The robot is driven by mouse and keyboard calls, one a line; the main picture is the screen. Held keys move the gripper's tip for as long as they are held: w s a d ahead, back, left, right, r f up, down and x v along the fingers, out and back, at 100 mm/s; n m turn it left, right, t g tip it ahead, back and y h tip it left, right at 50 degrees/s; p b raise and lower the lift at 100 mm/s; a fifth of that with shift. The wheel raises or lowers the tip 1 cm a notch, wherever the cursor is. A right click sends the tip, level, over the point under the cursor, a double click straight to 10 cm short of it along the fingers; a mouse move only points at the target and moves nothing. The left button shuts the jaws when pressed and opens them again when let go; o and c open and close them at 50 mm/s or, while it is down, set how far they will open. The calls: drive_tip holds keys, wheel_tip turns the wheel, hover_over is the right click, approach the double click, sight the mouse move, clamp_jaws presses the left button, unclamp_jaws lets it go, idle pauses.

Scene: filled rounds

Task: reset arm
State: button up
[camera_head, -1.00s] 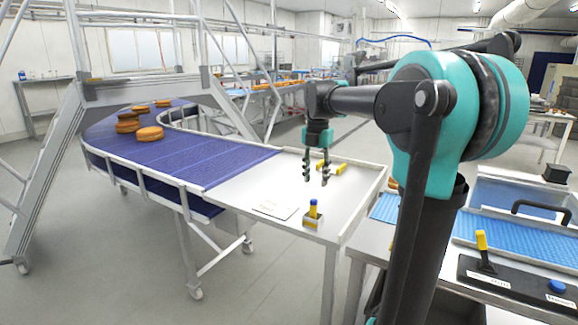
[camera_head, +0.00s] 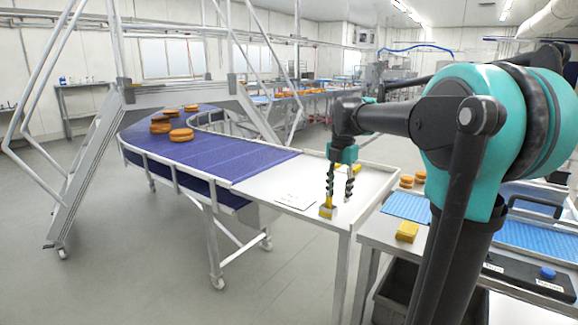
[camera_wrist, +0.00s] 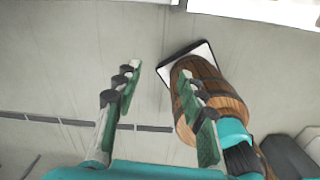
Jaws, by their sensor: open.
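My gripper (camera_head: 340,198) hangs pointing down over the white end table (camera_head: 262,184) of the conveyor in the head view. Its two dark fingers are apart, with nothing seen between them. A small holder with a yellow top (camera_head: 328,209) stands by the fingertips; touching or apart, I cannot tell. In the wrist view my gripper (camera_wrist: 160,95) shows two spread fingers over a grey surface. A brown wooden barrel-like thing (camera_wrist: 215,92) shows behind the right finger there, partly hidden by it.
A blue curved conveyor (camera_head: 215,160) carries several orange-brown rounds (camera_head: 181,135). A white sheet (camera_head: 295,201) lies on the end table. At right, a bench holds a yellow block (camera_head: 407,231), blue mats (camera_head: 408,207) and a panel with a blue button (camera_head: 547,273). Open floor (camera_head: 110,270) lies at left.

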drive_tip(key=s+d+f+m+t, duration=0.2)
drive_tip(key=s+f+m, duration=0.8)
drive_tip(key=f+m, duration=0.2)
drive_tip(key=s+d+f+m+t, duration=0.1)
drive_tip(key=s+f+m+t, duration=0.1)
drive_tip(key=s+f+m, duration=0.8)
wheel_tip(320, 180, down, 2)
drive_tip(key=m, duration=0.4)
drive_tip(key=shift+s+d+f+m, duration=0.15)
drive_tip(key=shift+s+d+m, duration=0.15)
drive_tip(key=shift+d, duration=0.05)
